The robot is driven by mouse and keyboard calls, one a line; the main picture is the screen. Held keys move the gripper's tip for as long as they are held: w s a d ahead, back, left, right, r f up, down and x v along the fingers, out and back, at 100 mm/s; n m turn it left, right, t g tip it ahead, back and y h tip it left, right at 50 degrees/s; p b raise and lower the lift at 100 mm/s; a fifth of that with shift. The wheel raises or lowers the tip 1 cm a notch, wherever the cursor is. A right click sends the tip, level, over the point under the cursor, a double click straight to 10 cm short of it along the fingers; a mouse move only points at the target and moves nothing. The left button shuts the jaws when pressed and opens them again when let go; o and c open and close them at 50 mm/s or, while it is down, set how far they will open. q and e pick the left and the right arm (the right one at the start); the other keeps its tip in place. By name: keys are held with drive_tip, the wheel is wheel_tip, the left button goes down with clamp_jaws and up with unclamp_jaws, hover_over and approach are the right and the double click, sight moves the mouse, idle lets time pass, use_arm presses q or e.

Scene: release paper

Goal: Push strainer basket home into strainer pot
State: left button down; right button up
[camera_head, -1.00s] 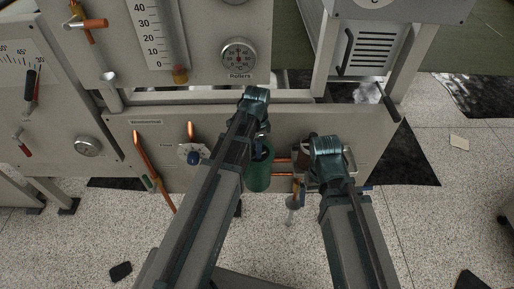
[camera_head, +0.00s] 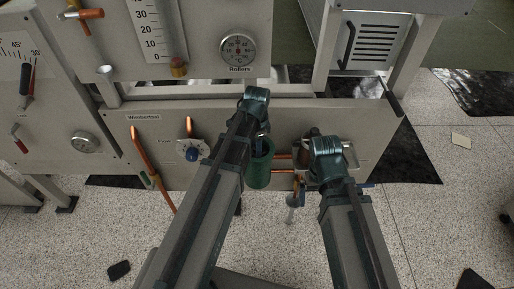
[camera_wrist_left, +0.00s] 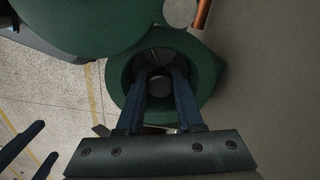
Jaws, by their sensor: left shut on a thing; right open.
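The green strainer pot (camera_head: 261,171) stands in front of the lower panel in the head view. In the left wrist view its open mouth and thick rim (camera_wrist_left: 212,72) surround my fingertips. My left gripper (camera_wrist_left: 161,84) reaches down into the mouth, shut on a small greyish round part (camera_wrist_left: 160,86) that appears to be the strainer basket. The rest of the basket and its depth in the pot are hidden. My right gripper (camera_wrist_left: 28,146) shows two separated blue fingers at the lower left of the wrist view, apart from the pot and empty.
A large green rounded body (camera_wrist_left: 75,25) lies close beside the pot mouth. Copper pipes (camera_head: 283,157) run right of the pot. A blue knob (camera_head: 192,154) and a slanted copper bar (camera_head: 142,155) are on the panel to the left. Speckled floor in front is mostly clear.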

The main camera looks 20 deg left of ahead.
use_arm(q)
drive_tip(key=shift+f+b, duration=0.8)
drive_tip(key=shift+f, duration=0.05)
drive_tip(key=shift+c, duration=2.3)
unclamp_jaws()
drive_tip(key=shift+r, duration=0.1)
wheel_tip(320, 180, up, 14)
drive_tip(key=p, duration=1.4)
drive_tip(key=shift+f, duration=0.2)
wheel_tip(320, 180, down, 13)
drive_tip(key=b, duration=1.3)
drive_tip(key=shift+r, duration=0.1)
